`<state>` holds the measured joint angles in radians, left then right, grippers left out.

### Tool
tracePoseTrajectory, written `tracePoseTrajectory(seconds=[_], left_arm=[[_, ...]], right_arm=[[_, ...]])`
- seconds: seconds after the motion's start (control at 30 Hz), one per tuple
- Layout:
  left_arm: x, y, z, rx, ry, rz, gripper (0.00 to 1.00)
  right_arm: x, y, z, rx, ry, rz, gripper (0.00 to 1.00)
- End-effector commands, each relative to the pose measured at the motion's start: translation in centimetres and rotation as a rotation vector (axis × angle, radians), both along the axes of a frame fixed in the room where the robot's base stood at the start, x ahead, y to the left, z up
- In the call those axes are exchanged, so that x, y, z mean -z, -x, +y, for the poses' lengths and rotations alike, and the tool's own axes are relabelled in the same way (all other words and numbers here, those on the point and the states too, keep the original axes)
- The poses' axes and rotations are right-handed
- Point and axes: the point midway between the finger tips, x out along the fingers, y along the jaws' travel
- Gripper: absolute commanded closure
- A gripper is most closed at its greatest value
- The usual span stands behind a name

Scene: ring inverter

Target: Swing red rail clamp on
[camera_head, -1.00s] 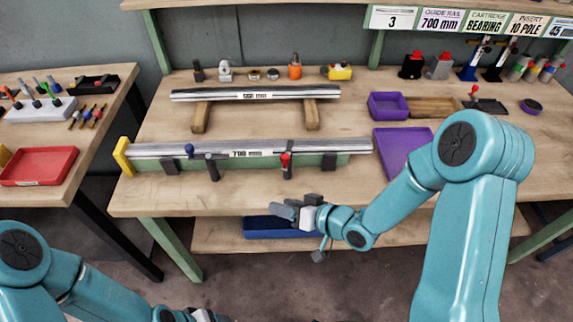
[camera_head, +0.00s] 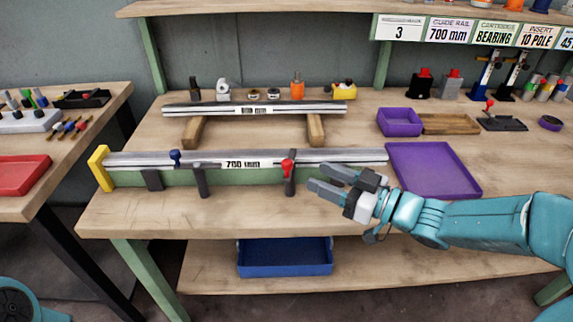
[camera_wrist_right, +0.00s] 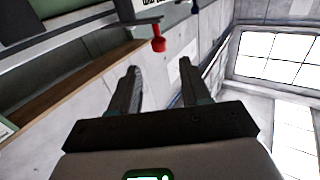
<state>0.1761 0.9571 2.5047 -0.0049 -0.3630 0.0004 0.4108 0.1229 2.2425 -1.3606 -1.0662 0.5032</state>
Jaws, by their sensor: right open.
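The red rail clamp (camera_head: 288,168) has a red knob on a dark upright post at the front of the 700 mm rail (camera_head: 215,161), right of the rail's middle. In the right wrist view the red knob (camera_wrist_right: 158,42) shows just beyond the fingertips, roughly between them. My right gripper (camera_head: 316,176) is open and empty. It reaches in from the right, its fingers pointing left at the red clamp, with a small gap. A blue-knobbed clamp (camera_head: 175,157) stands further left on the same rail. My left gripper is out of view.
A yellow end stop (camera_head: 100,168) closes the rail's left end. A 550-type shorter rail (camera_head: 225,109) lies on wooden blocks behind. A purple tray (camera_head: 435,170) lies to the right, near my right arm. The bench front is clear.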

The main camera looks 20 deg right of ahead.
Motion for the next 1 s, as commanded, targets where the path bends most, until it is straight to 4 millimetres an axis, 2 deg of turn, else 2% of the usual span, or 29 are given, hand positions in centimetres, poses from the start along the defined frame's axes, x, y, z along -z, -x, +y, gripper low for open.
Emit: tracePoseTrajectory(seconds=[0.03,0.2,0.4,0.53,0.8,0.83,0.97,1.0], left_arm=[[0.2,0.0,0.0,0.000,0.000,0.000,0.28],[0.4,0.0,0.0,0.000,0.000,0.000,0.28],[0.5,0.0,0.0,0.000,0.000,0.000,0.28],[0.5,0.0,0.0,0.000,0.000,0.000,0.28],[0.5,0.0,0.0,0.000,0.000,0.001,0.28],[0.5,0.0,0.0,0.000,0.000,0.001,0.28],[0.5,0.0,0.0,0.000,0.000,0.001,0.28],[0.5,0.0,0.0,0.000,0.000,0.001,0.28]], right_arm=[[0.1,-1.0,1.0,-0.007,0.001,-0.001,0.53],[0.1,-4.0,3.4,-0.005,0.000,0.000,0.53],[0.1,-6.3,5.3,-0.002,0.001,0.001,0.53],[0.1,-7.0,5.8,0.000,0.001,0.001,0.53],[0.1,-7.2,5.9,0.001,0.001,0.001,0.53],[0.1,-7.2,5.9,0.001,0.001,0.001,0.56],[0.1,-7.2,5.9,0.001,0.001,0.001,0.99],[0.1,-7.2,5.9,0.000,0.001,0.001,1.00]])
